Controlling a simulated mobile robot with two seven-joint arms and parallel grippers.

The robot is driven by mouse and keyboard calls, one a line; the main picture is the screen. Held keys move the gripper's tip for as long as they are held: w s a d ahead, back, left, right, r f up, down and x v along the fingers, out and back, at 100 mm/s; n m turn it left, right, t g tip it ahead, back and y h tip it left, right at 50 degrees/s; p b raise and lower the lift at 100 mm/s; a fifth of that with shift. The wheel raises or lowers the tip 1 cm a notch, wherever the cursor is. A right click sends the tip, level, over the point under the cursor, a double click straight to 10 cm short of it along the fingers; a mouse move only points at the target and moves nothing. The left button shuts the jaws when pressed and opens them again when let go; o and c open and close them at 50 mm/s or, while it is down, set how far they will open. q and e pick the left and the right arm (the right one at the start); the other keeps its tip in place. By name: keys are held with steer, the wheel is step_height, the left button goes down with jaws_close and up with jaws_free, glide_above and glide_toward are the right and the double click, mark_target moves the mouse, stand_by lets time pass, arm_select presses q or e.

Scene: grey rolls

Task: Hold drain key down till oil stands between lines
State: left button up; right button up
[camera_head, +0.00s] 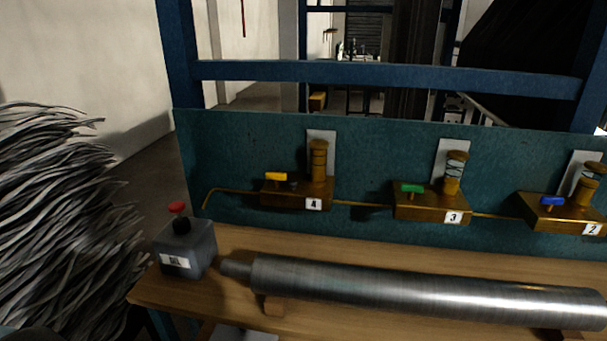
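Three brass blocks stand along the teal panel, each with a coloured key and an upright cup before a white plate. Block 4 (297,195) has a yellow key (276,176) and an amber-brown cup (319,160). Block 3 (432,207) has a green key (412,188); its cup (454,172) has a clear-looking middle. Block 2 (563,213) has a blue key (552,201) and a similar cup (590,182), near the right edge. Oil levels and lines are too small to read. Neither of my grippers is in view.
A metal roll (430,290) lies across the wooden bench (215,295) in front of the blocks. A grey oil can (187,248) with a black and red top stands at the bench's left end. A pipe (362,203) links the blocks. Grey strands (65,210) are heaped at left.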

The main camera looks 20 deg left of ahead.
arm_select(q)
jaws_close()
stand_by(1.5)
